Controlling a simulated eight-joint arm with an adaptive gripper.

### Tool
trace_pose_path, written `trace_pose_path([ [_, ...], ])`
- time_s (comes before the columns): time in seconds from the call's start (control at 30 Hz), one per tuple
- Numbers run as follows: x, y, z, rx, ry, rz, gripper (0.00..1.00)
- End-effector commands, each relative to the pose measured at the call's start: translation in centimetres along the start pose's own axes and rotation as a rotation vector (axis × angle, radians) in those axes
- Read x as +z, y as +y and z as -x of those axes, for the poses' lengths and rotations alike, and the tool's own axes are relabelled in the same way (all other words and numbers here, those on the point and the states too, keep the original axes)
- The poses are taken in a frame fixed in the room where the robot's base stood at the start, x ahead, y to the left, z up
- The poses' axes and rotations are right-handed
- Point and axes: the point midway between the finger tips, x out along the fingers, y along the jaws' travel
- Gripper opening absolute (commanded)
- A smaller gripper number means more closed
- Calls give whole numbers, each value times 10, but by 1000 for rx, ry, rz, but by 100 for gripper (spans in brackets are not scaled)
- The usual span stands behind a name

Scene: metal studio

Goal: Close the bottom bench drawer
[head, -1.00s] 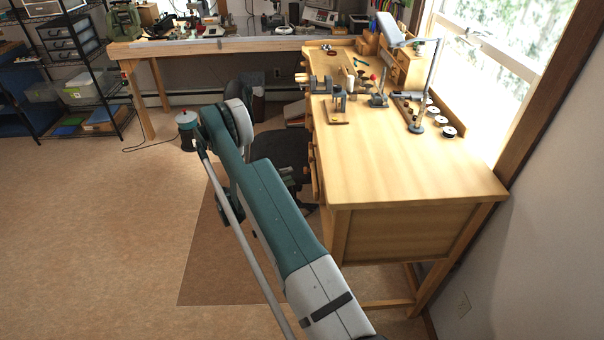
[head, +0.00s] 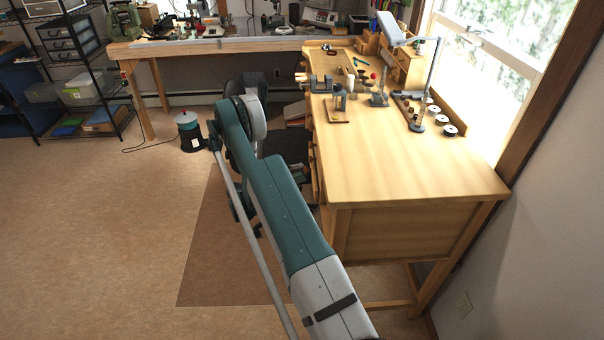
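The wooden workbench (head: 400,170) stands at the right. Edges of its drawer fronts (head: 315,172) show along its left side, seen steeply from above. My arm and the dark chair cover much of that side. Low beside it, dark shapes show past my arm; I cannot tell whether they are drawer contents or chair parts. The bottom drawer cannot be made out clearly, nor how far it stands open. My arm reaches from the lower middle up to a bend left of the bench. My gripper cannot be made out; the arm hides what lies beyond and below it.
A dark chair (head: 288,147) stands left of the bench on a brown mat (head: 215,260). Tools and a lamp (head: 432,75) are on the bench.

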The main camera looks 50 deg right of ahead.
Motion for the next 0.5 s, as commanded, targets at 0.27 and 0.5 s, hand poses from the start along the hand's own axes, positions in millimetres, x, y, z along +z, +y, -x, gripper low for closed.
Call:
trace_pose_path([
  [0.27, 0, -1, -21, 0, -1, 0, 35],
  [0.5, 0, 0, -23, 0, 0, 0, 35],
])
